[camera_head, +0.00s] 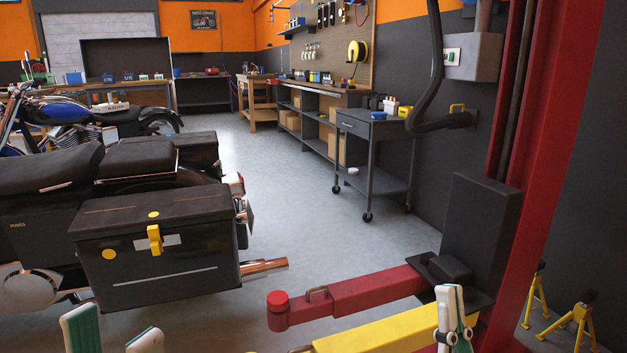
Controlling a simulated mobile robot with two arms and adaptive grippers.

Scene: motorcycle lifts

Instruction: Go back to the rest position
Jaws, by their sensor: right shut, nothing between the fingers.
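My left gripper (113,338) shows at the bottom left edge of the head view. Its two white and green fingertips stand apart with nothing between them; the rest of it is out of frame. It is below the black saddlebag of the near motorcycle (155,245). My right gripper (454,318) is at the bottom right, upright, its white and green fingers together and empty. It appears in front of the yellow lift arm (385,335); I cannot tell the gap between them.
A red lift arm (350,294) reaches left from the red lift post (545,150). Yellow jack stands (573,325) stand at the lower right. A grey tool cart (376,135) is against the right wall. A blue motorcycle (70,115) is farther back. The middle floor is clear.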

